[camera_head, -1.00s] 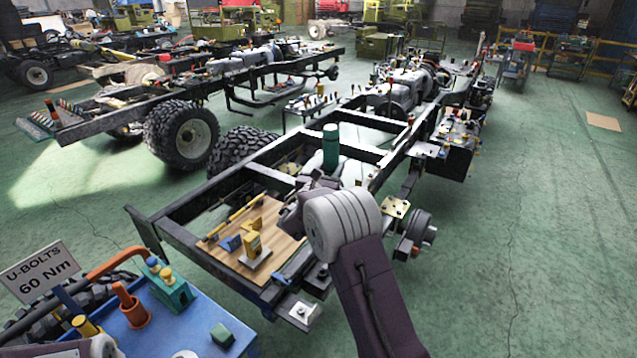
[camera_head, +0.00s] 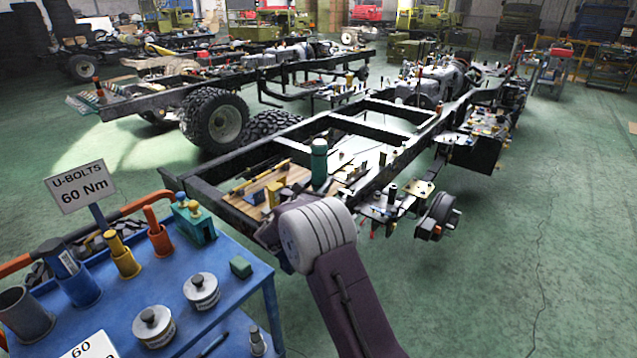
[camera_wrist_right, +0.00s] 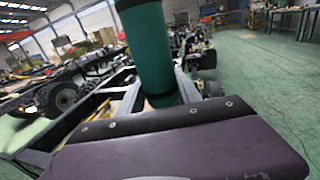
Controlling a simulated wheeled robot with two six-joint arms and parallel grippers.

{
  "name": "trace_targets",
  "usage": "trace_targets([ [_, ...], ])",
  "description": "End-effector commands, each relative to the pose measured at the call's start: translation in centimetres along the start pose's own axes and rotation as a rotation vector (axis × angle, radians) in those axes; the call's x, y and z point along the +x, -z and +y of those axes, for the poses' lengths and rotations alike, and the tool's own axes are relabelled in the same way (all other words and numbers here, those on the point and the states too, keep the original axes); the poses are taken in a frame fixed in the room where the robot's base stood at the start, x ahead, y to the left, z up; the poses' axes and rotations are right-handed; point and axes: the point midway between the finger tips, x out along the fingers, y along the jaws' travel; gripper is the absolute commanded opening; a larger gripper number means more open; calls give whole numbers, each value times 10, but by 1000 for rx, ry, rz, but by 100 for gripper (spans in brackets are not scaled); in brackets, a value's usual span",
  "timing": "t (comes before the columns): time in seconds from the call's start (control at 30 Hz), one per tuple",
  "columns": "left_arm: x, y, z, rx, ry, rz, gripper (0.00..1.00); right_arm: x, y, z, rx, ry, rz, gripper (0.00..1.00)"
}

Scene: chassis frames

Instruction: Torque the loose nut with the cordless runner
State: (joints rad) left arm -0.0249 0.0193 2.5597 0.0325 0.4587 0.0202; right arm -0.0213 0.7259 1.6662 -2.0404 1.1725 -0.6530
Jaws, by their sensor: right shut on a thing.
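My right gripper (camera_head: 318,188) is shut on an upright green cylinder (camera_head: 319,162), which I take to be the cordless runner. The green body with a dark band also stands just beyond my wrist housing in the right wrist view (camera_wrist_right: 150,45). My wrist hides the fingers and the tool's lower end. The tool shows in front of the dark chassis frame (camera_head: 228,160). Metal plates with upright studs (camera_head: 392,194) sit at the frame's near right side. Which nut is loose cannot be told. My left gripper is not in view.
A blue cart (camera_head: 265,272) at lower left carries a "U-BOLTS 60 Nm" sign (camera_head: 82,187), coloured holders, a small green block (camera_head: 240,267) and two lidded round tins (camera_head: 202,290). A wooden board (camera_head: 262,188) lies on the frame. A hub (camera_head: 437,215) sticks out right. Green floor at right is clear.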

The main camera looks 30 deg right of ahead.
Motion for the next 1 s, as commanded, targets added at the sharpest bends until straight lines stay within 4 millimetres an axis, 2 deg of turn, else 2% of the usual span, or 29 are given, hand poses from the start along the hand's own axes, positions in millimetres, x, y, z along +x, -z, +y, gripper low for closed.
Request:
trace_targets([
  [0.07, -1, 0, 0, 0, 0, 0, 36, 0, -4, 0, 3, 0, -6, 0],
  [0.27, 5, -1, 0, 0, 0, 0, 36, 0, 5, 0, 2, 0, -5, 0],
  [0.8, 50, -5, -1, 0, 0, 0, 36, 0, 68, 0, 2, 0, -6, 0],
  [1.0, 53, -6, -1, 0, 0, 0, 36, 0, 71, 0, 3, 0, -6, 0],
])
